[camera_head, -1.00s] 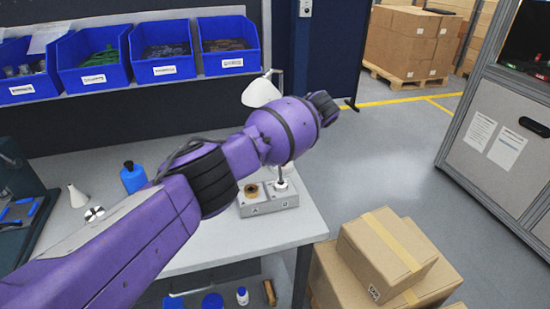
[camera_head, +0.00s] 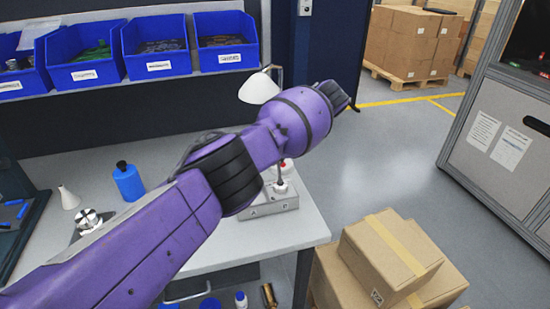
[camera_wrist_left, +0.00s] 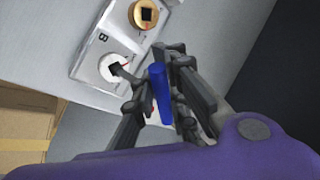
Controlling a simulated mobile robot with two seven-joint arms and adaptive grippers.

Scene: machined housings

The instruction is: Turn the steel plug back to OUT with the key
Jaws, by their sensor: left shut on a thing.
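A grey machined housing (camera_head: 272,205) marked A and B stands near the bench's right edge. In the left wrist view the housing (camera_wrist_left: 92,47) shows a brass plug (camera_wrist_left: 143,13) with a dark square socket. Beside the letter B is the pale steel plug (camera_wrist_left: 108,71), with a dark shank end at its socket; I cannot tell how deep it sits. My left gripper (camera_wrist_left: 160,75) is shut on the blue handle of the key (camera_wrist_left: 160,97), close over the steel plug. My right gripper is out of view.
A white lamp (camera_head: 259,88) stands behind the housing. A blue bottle (camera_head: 128,182), a white cone (camera_head: 68,198) and a round metal part (camera_head: 89,220) are on the bench at left. Cardboard boxes (camera_head: 392,258) stand at the right, below the bench edge. Blue bins (camera_head: 157,47) line the shelf.

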